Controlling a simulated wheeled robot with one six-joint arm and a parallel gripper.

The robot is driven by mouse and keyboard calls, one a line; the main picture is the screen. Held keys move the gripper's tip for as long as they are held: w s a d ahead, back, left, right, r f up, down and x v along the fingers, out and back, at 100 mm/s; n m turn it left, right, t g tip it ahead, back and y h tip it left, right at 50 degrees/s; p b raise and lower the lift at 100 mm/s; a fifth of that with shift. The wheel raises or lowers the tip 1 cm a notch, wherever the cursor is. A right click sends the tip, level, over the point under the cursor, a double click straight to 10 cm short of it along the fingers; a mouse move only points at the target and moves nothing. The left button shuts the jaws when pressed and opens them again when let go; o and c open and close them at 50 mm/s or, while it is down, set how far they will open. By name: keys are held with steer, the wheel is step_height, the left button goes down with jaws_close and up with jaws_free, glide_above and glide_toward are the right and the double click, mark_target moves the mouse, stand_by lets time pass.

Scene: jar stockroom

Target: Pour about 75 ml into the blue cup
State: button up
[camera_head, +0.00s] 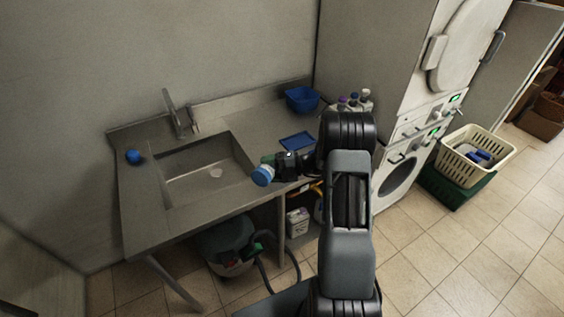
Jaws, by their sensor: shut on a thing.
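A small blue object (134,157), which looks like the blue cup, stands on the counter left of the sink. My gripper (278,167) is over the counter's front, just right of the sink basin. It is shut on a container with a light blue end (262,176). That end points to the lower left, so the container looks tilted. My gripper hides most of its body, and I cannot see any liquid. A bit of green shows behind my gripper, too small to identify.
The sink (200,172) has a tap (178,115) behind it. A blue mat or tray (298,141) and a blue tub (302,99) are on the counter's right side. Several bottles (353,101) stand beyond my arm. A cream basket (476,156) is by the washing machine (397,180).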

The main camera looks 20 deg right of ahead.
step_height(320, 180, down, 2)
steer(key=n+b, duration=0.1)
steer(key=b, duration=0.3)
steer(key=shift+s+a+f+h+b, duration=0.1)
steer(key=shift+f+h+b, duration=0.1)
steer(key=shift+h+b, duration=0.2)
steer(key=shift+a+f+n+b, duration=0.15)
steer(key=shift+n+b, duration=0.25)
steer(key=shift+b, duration=0.25)
steer(key=shift+r, duration=0.2)
steer(key=f+n+h+b, duration=0.1)
steer(key=b, duration=0.3)
steer(key=shift+s+f+t, duration=0.1)
steer(key=shift+f+t, duration=0.1)
steer(key=shift+t, duration=0.1)
steer(key=shift+s+a+f+n+h+b, duration=0.1)
steer(key=shift+f+n+h+b, duration=0.25)
steer(key=shift+b, duration=0.9)
steer(key=shift+r, duration=0.1)
steer(key=shift+s+b, duration=0.1)
steer(key=shift+b, duration=0.2)
